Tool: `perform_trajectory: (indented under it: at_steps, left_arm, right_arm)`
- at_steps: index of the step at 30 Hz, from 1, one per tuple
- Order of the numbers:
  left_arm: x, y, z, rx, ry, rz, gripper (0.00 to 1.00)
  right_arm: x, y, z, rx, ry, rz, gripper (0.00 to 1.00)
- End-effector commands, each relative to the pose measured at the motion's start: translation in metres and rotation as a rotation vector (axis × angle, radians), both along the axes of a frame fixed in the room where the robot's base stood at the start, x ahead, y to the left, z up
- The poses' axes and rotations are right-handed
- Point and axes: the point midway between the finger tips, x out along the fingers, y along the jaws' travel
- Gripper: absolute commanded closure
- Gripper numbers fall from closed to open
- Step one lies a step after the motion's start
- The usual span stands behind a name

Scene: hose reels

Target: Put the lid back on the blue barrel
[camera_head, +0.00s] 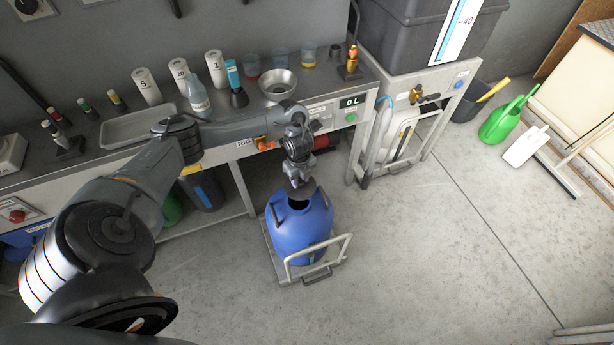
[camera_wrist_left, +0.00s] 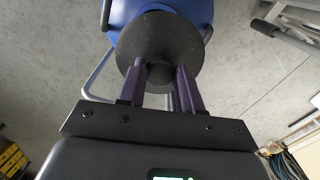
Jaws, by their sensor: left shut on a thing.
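The blue barrel (camera_head: 300,232) stands upright on a low trolley (camera_head: 318,272) in front of the bench; its blue side also shows in the left wrist view (camera_wrist_left: 205,10). My left gripper (camera_head: 302,187) is just above the barrel's top, pointing down. In the left wrist view its fingers (camera_wrist_left: 165,80) are shut on the knob of the round black lid (camera_wrist_left: 158,35). The lid is in front of the barrel in that view and hides its mouth. I cannot tell whether lid and barrel touch. My right gripper is not in view.
The bench (camera_head: 345,95) behind the barrel holds a metal bowl (camera_head: 278,84), a tray (camera_head: 138,125) and several bottles. The floor (camera_head: 430,250) right of the trolley is clear.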

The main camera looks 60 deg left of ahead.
Motion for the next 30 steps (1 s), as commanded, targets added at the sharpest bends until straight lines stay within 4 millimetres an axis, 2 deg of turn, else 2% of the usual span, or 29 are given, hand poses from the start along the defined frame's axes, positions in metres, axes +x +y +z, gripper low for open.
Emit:
perform_trajectory:
  at_steps: [1,3,14,30]
  left_arm:
    - [-0.003,0.001,-0.011,0.000,0.000,0.000,0.96]
    - [-0.007,0.001,-0.018,0.000,0.000,0.001,0.96]
    - [-0.010,0.000,-0.033,-0.001,-0.001,0.000,0.96]
    - [-0.010,0.001,-0.071,0.000,0.000,0.001,0.96]
  right_arm:
    - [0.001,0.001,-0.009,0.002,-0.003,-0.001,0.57]
    - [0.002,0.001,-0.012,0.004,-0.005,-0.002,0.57]
    - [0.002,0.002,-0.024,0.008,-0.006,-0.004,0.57]
    - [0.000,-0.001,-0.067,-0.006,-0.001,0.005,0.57]
